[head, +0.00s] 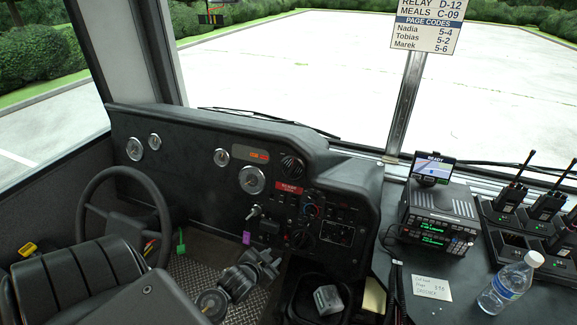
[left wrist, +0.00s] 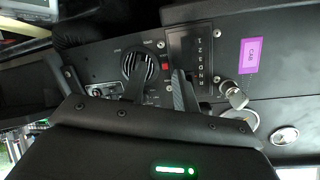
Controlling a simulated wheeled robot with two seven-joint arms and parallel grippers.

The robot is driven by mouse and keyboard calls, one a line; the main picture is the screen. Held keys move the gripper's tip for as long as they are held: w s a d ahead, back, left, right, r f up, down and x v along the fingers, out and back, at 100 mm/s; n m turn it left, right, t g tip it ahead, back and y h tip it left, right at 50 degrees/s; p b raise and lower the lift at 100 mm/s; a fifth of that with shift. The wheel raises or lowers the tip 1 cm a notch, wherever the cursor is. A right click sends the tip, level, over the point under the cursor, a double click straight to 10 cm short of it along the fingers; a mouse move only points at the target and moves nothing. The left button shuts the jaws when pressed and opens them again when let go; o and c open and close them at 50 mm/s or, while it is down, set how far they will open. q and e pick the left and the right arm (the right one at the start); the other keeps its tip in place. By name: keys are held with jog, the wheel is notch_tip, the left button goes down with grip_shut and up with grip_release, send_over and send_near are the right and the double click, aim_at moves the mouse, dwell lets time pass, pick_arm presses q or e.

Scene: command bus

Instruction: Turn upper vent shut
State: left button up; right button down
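The upper vent (head: 292,166) is a round black slatted vent on the dashboard, above the red READY label. I cannot tell whether its slats are open or shut. A lower round vent (head: 303,239) sits on the panel below; it seems to be the vent in the left wrist view (left wrist: 140,64). My left gripper (head: 269,262) is in front of the lower dashboard, below and left of the upper vent. In the left wrist view its two fingers (left wrist: 159,83) are apart with nothing between them. The upper vent does not show there. My right gripper is not in view.
A key (head: 254,212) with a purple tag (head: 246,237) sticks out left of the lower vent, beside the gear selector (left wrist: 190,60). The steering wheel (head: 125,215) is at left. A radio (head: 440,220) and a bottle (head: 510,282) stand on the right counter.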

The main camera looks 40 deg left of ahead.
pick_arm(q)
notch_tip(320, 180, up, 7)
jog(key=t, duration=0.1)
jog(key=t+p, duration=0.1)
jog(key=t, duration=0.4)
send_near(291, 169)
jog(key=shift+m+y, duration=0.4)
jog(key=w, duration=0.2)
jog(key=w+p, duration=0.1)
jog(key=w, duration=0.1)
jog(key=w+a, duration=0.1)
jog(key=w, duration=0.1)
jog(key=shift+w+f+p, duration=0.15)
jog(key=shift+w+p, duration=0.2)
jog(key=shift+w, duration=0.6)
jog(key=shift+w+f, duration=0.1)
jog(key=shift+w, duration=0.05)
grip_shut()
